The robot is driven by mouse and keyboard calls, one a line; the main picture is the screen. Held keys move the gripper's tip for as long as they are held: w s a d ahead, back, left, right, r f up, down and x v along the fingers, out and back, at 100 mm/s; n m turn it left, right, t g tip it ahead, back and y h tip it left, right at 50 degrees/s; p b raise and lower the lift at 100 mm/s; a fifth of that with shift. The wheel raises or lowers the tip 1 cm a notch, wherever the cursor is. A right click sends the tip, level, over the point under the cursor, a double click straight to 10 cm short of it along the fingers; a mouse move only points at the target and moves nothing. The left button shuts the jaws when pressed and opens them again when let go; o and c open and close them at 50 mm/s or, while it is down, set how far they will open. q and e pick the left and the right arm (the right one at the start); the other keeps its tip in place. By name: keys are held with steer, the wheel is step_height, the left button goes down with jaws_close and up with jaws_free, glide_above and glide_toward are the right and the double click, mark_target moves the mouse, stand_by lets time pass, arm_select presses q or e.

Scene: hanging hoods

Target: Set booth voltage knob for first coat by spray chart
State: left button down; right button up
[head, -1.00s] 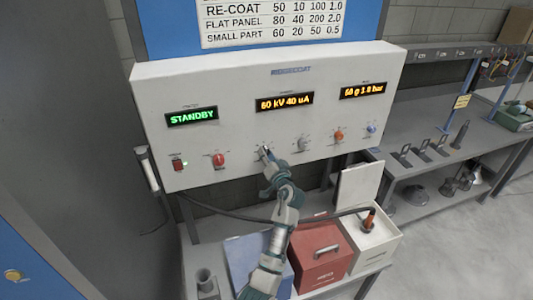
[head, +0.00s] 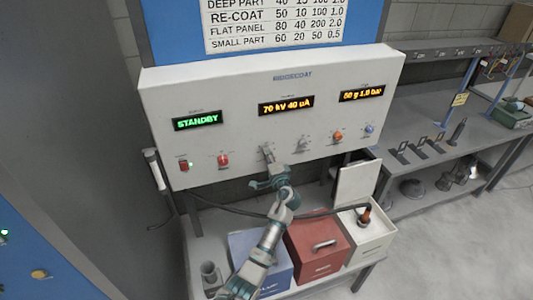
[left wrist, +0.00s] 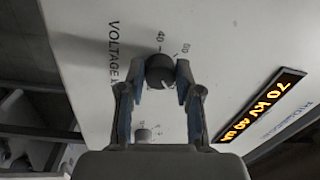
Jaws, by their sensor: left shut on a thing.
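The black voltage knob (left wrist: 159,70) sits on the white panel beside the "VOLTAGE" lettering, with scale marks around it. My left gripper (left wrist: 158,82) is shut on it, one finger on each side. In the head view, my left gripper (head: 267,158) reaches up to the panel and mostly hides the knob. The middle display (head: 286,105) reads 70 kV 40 uA; the left wrist view also shows it (left wrist: 262,104). The spray chart (head: 272,24) above shows rows for deep part, re-coat, flat panel and small part; its top is cut off. My right gripper is not in view.
The left display (head: 197,121) reads STANDBY. A red knob (head: 223,160), a grey knob (head: 302,145), an orange knob (head: 337,137) and a blue knob (head: 369,129) line the panel. Blue (head: 259,250) and red (head: 316,262) boxes stand below my left arm.

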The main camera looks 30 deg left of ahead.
arm_select(q)
steer(key=shift+w+d+m, duration=0.15)
steer(key=shift+d+m, duration=0.15)
steer(key=shift+m, duration=0.1)
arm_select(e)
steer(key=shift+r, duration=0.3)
arm_select(q)
steer(key=c, duration=0.8)
jaws_free()
steer(key=shift+d, duration=0.1)
steer(key=v, duration=1.2)
steer(key=shift+w+d+f, duration=0.1)
steer(key=shift+w+d, duration=0.15)
steer(key=shift+d, duration=0.15)
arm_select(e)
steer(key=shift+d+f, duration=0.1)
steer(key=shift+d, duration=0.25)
arm_select(q)
steer(key=shift+a+f, duration=0.1)
steer(key=shift+a, duration=0.2)
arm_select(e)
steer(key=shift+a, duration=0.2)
